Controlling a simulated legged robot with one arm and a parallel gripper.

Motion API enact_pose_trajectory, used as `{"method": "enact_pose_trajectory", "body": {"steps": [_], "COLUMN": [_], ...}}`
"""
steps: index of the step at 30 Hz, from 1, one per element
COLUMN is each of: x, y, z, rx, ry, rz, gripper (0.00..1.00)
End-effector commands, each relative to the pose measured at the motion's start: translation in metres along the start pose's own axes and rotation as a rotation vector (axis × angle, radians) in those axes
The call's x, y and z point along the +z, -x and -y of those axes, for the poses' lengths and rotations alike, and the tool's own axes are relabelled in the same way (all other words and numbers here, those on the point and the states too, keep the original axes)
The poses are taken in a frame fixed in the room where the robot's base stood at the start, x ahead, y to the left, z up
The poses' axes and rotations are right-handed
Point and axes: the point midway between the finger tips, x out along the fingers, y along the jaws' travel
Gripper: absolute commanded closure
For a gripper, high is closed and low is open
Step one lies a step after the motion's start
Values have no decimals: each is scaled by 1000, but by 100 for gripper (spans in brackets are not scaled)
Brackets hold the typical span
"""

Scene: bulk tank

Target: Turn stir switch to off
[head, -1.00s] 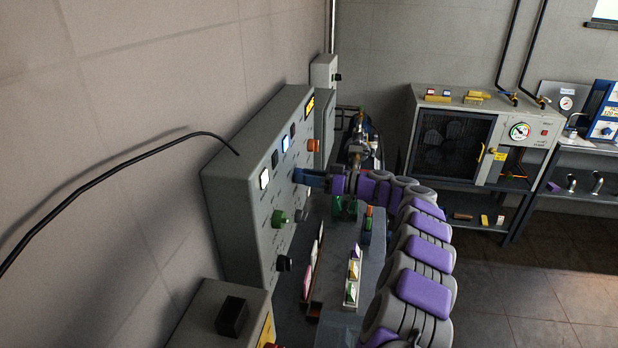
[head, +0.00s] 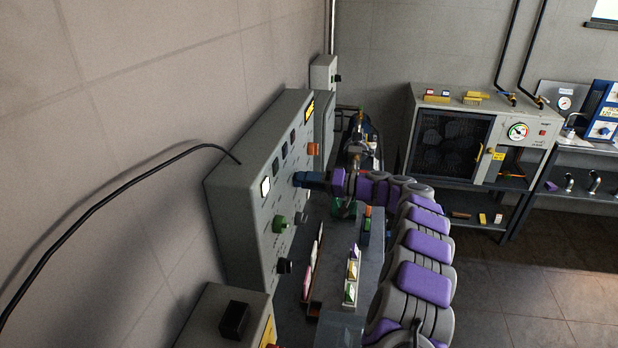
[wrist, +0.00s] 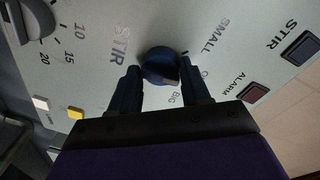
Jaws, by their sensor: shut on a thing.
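The stir switch (wrist: 160,64) is a round dark blue knob on the pale control panel (wrist: 100,45), with STIR, SMALL and BIG printed around it. My gripper (wrist: 161,76) is shut on it, one dark finger on each side. The knob's pointer is partly hidden, so I cannot read its exact setting. The STIR lamp (wrist: 300,47) looks dark. In the head view my gripper (head: 300,180) reaches the face of the grey control box (head: 235,205) from the right and covers the switch.
A green knob (head: 280,224) and a black knob (head: 285,266) sit lower on the box, near my gripper. Small coloured items (head: 352,275) stand on the bench below. A vacuum oven (head: 453,143) stands at the back. The floor at right is clear.

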Motion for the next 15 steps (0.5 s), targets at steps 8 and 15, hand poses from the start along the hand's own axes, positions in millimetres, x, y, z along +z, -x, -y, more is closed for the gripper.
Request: {"method": "enact_pose_trajectory", "body": {"steps": [8,15], "x": [-4,-4], "y": [1,1], "z": [2,1], "rx": [1,2], "ry": [-94,-117], "rz": [-1,0], "gripper": [84,84]}}
